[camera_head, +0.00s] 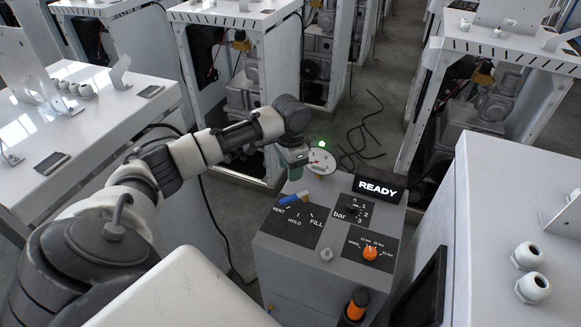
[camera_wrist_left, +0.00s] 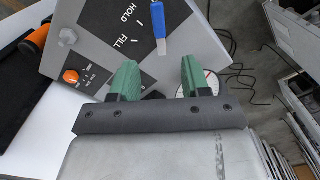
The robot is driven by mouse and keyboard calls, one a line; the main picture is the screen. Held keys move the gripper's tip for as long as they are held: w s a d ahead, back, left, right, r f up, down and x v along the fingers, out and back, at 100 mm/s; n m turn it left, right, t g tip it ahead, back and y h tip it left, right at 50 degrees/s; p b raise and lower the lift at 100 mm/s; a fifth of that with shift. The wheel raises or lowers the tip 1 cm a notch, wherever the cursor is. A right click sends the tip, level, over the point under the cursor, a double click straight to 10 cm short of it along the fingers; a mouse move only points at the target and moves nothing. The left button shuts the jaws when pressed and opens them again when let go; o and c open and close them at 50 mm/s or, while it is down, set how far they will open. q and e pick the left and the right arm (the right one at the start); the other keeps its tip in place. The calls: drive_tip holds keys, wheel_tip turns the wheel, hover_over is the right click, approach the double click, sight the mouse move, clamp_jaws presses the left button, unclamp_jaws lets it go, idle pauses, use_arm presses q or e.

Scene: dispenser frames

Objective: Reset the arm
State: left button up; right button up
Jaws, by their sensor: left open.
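My left arm comes in from the left in the head view, and its gripper (camera_head: 293,162) hangs above the far left part of a grey control box (camera_head: 283,258). In the left wrist view the two green fingers (camera_wrist_left: 160,82) stand apart with nothing between them. A blue lever (camera_head: 290,199) lies near the VENT mark on the panel, close to the gripper but apart from it. It also shows beyond the fingers in the left wrist view (camera_wrist_left: 159,20). My right gripper is not in view.
The box carries a lit READY display (camera_head: 378,188), a round gauge (camera_head: 322,162), a green lamp (camera_head: 321,144), a black bar knob (camera_head: 353,205) and an orange knob (camera_head: 370,253). White cabinets (camera_head: 510,185) stand on both sides. Black cables (camera_head: 362,135) lie on the floor behind.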

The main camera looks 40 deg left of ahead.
use_arm(q)
drive_tip(key=shift+d, duration=0.1)
idle(0.3)
drive_tip(key=s+d+f, duration=0.2)
drive_tip(key=d, duration=0.2)
drive_tip(key=s+d+f+m, duration=0.1)
drive_tip(key=s+d+f, duration=0.1)
drive_tip(key=d+f, duration=0.1)
drive_tip(key=s+d+f+m, duration=0.1)
drive_tip(key=s+d+f, duration=0.1)
drive_tip(key=d, duration=0.2)
drive_tip(key=shift+d+f+h, duration=0.3)
drive_tip(key=shift+d, duration=0.05)
drive_tip(key=s+d+f+n+t+h, duration=0.1)
drive_tip(key=s+d+t, duration=0.2)
drive_tip(key=s+d, duration=0.8)
drive_tip(key=s+a+r+n+y, duration=0.1)
drive_tip(key=s+a+r+n, duration=0.25)
drive_tip(key=s, duration=0.65)
wheel_tip(320, 180, down, 28)
drive_tip(key=a+b, duration=0.1)
drive_tip(key=b, duration=0.1)
drive_tip(key=s+a+f+g, duration=0.2)
drive_tip(key=s+a+f, duration=0.1)
drive_tip(key=s+f, duration=1.4)
drive_tip(key=shift+f+y+b, duration=0.3)
drive_tip(key=shift+f+b, duration=0.05)
drive_tip(key=shift+b, duration=0.05)
